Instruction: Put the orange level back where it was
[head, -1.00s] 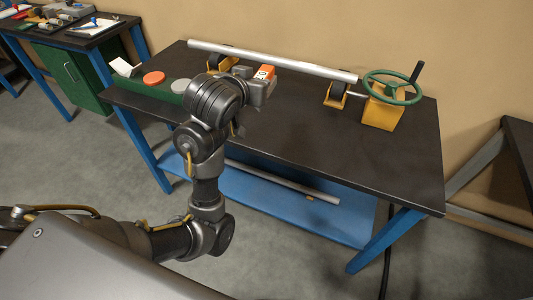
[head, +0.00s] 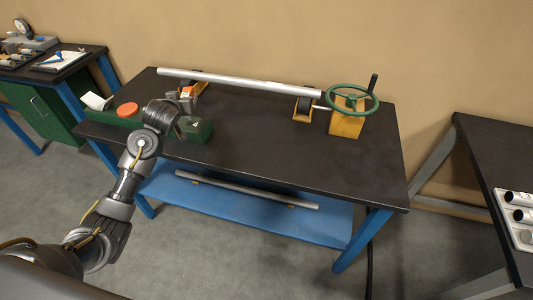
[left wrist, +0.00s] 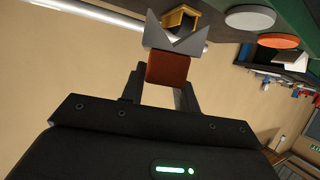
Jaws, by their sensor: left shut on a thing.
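My left gripper (left wrist: 162,84) is shut on the orange level (left wrist: 168,67), a small red-orange block with a grey V-shaped piece at its far end. In the head view the level (head: 187,92) shows just beyond my left gripper (head: 180,103), in front of the left yellow roller stand (head: 201,86) and below the silver pipe (head: 240,82). It appears raised off the table, but the gap is hard to judge. My arm hides part of the green panel (head: 195,131) below. My right gripper is not in view.
The green panel carries a white wedge (head: 97,101) and an orange disc (head: 126,109); a grey disc (left wrist: 250,18) shows in the wrist view. A green handwheel (head: 352,98) stands on a yellow block at right. The dark tabletop (head: 270,150) is clear in the middle.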

